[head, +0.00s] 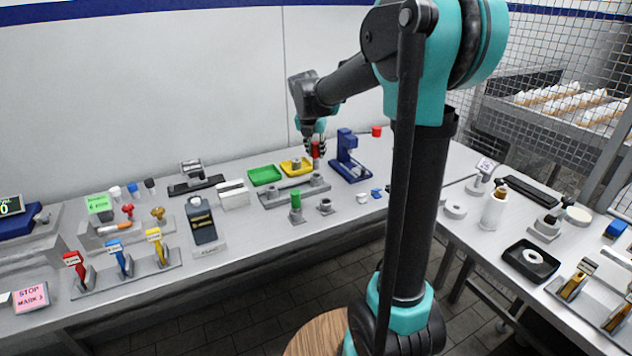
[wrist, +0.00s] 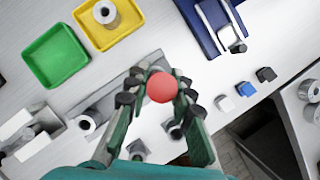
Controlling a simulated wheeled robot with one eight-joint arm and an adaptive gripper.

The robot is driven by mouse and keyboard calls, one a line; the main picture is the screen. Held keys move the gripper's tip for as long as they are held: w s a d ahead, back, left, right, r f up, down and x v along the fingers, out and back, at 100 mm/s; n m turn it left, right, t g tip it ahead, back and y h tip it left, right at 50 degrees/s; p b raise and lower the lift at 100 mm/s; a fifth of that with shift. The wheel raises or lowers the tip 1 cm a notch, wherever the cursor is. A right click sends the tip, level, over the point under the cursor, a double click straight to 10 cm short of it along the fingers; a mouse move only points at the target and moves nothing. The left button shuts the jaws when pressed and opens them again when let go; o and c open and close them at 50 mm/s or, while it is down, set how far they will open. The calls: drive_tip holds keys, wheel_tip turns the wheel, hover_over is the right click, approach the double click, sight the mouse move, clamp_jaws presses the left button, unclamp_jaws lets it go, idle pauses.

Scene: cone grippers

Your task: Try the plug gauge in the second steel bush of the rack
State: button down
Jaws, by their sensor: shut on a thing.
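My gripper (head: 317,146) is shut on a red-topped piece (head: 316,150), likely a plug gauge; its round red top (wrist: 161,88) shows between the fingers in the wrist view. The grey rack (head: 283,195) lies below it. One steel bush (head: 268,194) is at the rack's left end, also seen in the wrist view (wrist: 87,124). Another bush (head: 316,180) is near the right end, under the held piece. The rack's middle is partly hidden behind a green-topped upright piece (head: 296,200). I cannot tell whether the held piece's lower end touches a bush.
A green tray (head: 264,175) and a yellow tray (wrist: 125,29) holding a steel bush (wrist: 104,12) lie behind the rack. A blue press-like stand (head: 349,160) is at right. A separate bush (head: 325,206) and small white, blue and black blocks (wrist: 245,89) lie near the table's front edge.

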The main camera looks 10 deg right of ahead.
sight(317, 142)
drive_tip(key=shift+r, duration=1.8)
drive_tip(key=shift+r, duration=0.1)
